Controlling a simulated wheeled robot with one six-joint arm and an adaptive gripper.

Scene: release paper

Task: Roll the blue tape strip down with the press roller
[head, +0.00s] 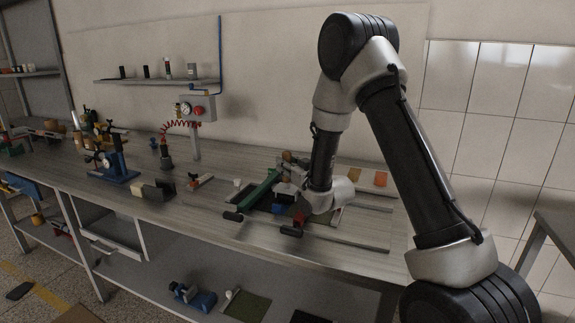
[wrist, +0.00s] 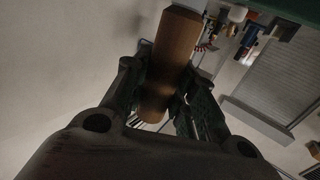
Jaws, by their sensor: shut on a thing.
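My gripper (head: 285,182) is low over the right part of the workbench, with my arm reaching down from the right. In the wrist view, my gripper (wrist: 162,85) is shut on a brown wooden cylinder (wrist: 176,45), which looks like the handle of the press roller. A small brown top (head: 288,156) shows above the gripper in the head view. The roller's working end is hidden. A small blue patch (head: 278,208) just below the gripper may be the blue tape strip. I cannot tell whether the roller touches it.
A green bar (head: 258,190) lies close left of the gripper. Black-handled tools (head: 232,216) and a red piece (head: 298,219) are near the bench's front. Orange blocks (head: 380,178) sit to the right. A gauge post (head: 196,110) and a blue stand (head: 118,165) stand further left.

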